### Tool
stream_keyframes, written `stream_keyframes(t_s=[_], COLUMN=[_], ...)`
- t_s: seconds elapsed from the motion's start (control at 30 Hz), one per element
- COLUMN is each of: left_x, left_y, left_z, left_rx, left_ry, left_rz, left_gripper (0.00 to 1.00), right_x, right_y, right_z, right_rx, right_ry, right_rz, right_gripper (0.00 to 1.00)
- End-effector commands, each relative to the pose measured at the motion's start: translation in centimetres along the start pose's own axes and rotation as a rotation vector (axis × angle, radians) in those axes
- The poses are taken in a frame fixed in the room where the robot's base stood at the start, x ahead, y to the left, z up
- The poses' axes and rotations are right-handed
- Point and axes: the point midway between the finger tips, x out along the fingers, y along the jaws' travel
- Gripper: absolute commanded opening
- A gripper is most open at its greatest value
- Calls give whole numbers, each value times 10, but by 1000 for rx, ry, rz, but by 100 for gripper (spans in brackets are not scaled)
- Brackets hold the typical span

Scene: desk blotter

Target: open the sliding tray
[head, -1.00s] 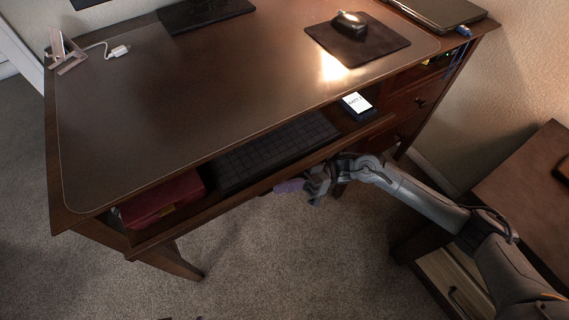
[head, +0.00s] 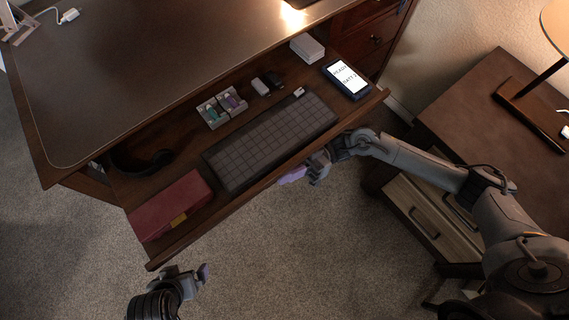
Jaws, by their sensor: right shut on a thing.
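The sliding tray (head: 238,206) stands well out from under the desk top (head: 160,70), and its contents show. My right gripper (head: 308,170) is at the tray's front edge, right of its middle, and shut on the tray; its fingertips are partly hidden under the edge. My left gripper (head: 196,275) is below the tray's front left corner, apart from it and empty. The gap between its fingers is too small to make out.
On the tray lie a keyboard (head: 270,140), a red box (head: 170,206), a phone (head: 346,78), a white box (head: 307,47), headphones (head: 140,160) and small items. A side table (head: 470,110) with a lamp stands at right. Carpet is clear in front.

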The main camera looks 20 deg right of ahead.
Motion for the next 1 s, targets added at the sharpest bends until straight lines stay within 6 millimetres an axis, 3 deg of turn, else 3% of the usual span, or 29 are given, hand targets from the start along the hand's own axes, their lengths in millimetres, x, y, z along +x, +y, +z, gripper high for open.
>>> stream_keyframes(t_s=[0.23, 0.27, 0.4, 0.77, 1.0], left_x=[0, 0, 0, 0, 0], left_y=[0, 0, 0, 0, 0], left_z=[-1, -1, -1, -1, -1], left_rx=[0, 0, 0, 0, 0], left_ry=[3, 3, 3, 3, 3], left_rz=[-1, -1, -1, -1, -1], left_gripper=[100, 100, 100, 100, 100], right_x=[0, 0, 0, -5, -37], right_y=[1, 1, 1, 1, 2], right_z=[0, 0, 0, 0, 1], right_rx=[-1, -1, -1, -1, -1], right_ry=[-1, -1, -1, -2, -5], right_rz=[2, 2, 2, 3, 5], right_gripper=[0, 19, 36, 36, 36])
